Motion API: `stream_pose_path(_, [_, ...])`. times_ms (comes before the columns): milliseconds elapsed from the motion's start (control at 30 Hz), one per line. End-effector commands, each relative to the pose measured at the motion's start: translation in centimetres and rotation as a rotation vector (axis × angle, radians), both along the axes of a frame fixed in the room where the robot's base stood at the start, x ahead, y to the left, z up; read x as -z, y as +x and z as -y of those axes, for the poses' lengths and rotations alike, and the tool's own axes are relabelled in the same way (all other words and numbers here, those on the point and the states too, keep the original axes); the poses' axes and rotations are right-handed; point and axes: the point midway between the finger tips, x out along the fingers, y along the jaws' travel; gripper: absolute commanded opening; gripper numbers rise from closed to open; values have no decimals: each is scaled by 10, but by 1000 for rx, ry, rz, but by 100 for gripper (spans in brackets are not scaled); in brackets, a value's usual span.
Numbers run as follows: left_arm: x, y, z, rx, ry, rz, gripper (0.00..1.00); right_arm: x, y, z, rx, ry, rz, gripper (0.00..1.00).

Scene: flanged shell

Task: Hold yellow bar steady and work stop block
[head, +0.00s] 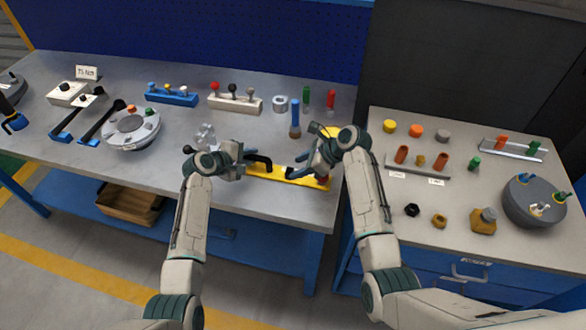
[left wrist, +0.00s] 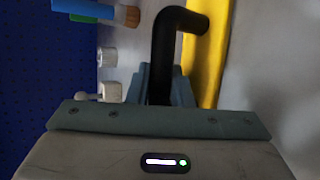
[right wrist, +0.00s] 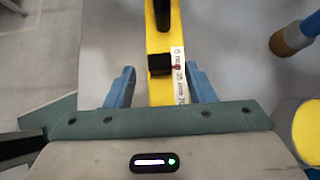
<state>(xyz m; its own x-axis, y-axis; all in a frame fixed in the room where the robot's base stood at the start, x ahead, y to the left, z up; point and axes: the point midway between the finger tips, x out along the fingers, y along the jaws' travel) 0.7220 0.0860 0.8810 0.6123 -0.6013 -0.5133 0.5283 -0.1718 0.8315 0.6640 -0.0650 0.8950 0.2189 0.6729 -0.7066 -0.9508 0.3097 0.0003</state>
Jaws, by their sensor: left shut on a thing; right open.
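The yellow bar (head: 284,176) lies along the front of the left table, with a black bent handle (head: 259,159) at its left end. In the left wrist view the handle (left wrist: 178,25) stands between my gripper's fingers. My left gripper (head: 244,161) is shut on it. The stop block (right wrist: 160,65) is a small black block on the bar, beside a white printed scale strip (right wrist: 178,75). My right gripper (right wrist: 160,86) is open, its blue fingers on either side of the bar, just short of the block. In the head view my right gripper (head: 303,168) partly covers the bar.
A blue-handled tool (head: 295,118) and a yellow round thing (head: 328,131) stand close behind my right gripper. A clear small part (head: 204,134) is behind my left gripper. The right table (head: 380,222) holds several parts. The bar lies near the table's front edge.

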Motion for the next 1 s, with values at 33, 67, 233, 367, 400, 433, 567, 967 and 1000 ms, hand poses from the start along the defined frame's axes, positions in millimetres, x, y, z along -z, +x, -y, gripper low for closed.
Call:
stream_pose_path(33, [0,0,0,0,0,0,0,6,1,-6,-1,1,-3,49])
stream_pose_path(67, [0,0,0,0,0,0,0,9,3,-9,-1,2,-2,49])
stream_pose_path(233, [0,0,0,-1,-1,-1,0,20,6,-19,1,-1,-1,49])
stream_pose_path(367, [0,0,0,-1,-1,-1,0,23,7,-21,0,-1,0,49])
stream_pose_path(400, [0,0,0,-1,-1,-1,0,23,7,-21,0,-1,0,49])
stream_pose_path(433, [0,0,0,-1,-1,-1,0,23,7,-22,0,-1,0,49])
stream_pose_path(567, [0,0,0,0,0,0,0,23,7,-21,-1,-1,0,49])
stream_pose_path(967, [0,0,0,0,0,0,0,23,7,-20,0,-1,1,0])
stream_pose_path(1000, [0,0,0,0,0,0,0,23,6,-18,1,-2,0,0])
